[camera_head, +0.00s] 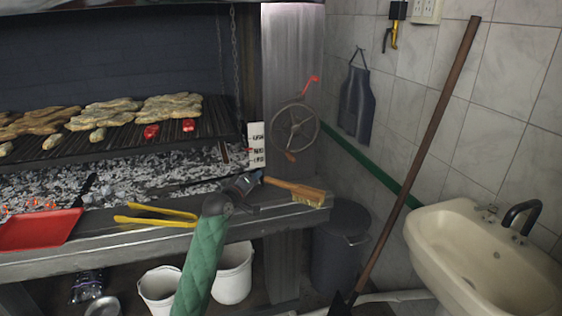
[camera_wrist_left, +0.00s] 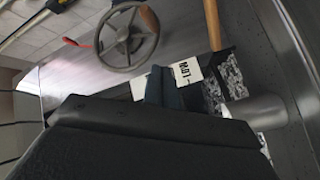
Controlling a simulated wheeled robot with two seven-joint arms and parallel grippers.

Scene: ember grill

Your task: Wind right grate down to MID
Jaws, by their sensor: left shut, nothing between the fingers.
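The grate (camera_head: 215,125) carries meat and red peppers over the coals and hangs on chains (camera_head: 236,60). A white level plate (camera_head: 256,155) with several dark markings stands at its right end. In the left wrist view the plate (camera_wrist_left: 186,72) shows the word LOW. A spoked handwheel (camera_head: 295,128) with a wooden knob is on the metal wall; it also shows in the left wrist view (camera_wrist_left: 127,38). A red lever (camera_head: 312,82) sits above it. My left gripper (camera_head: 256,177) is shut and empty, below the plate and left of the wheel, apart from it. My right gripper is out of view.
A wooden brush (camera_head: 295,190) lies on the ledge by my left gripper. Yellow tongs (camera_head: 155,215) and a red tray (camera_head: 40,230) lie further left. A leaning pole (camera_head: 425,140), a sink (camera_head: 480,245) and a dark bin (camera_head: 340,245) are at right.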

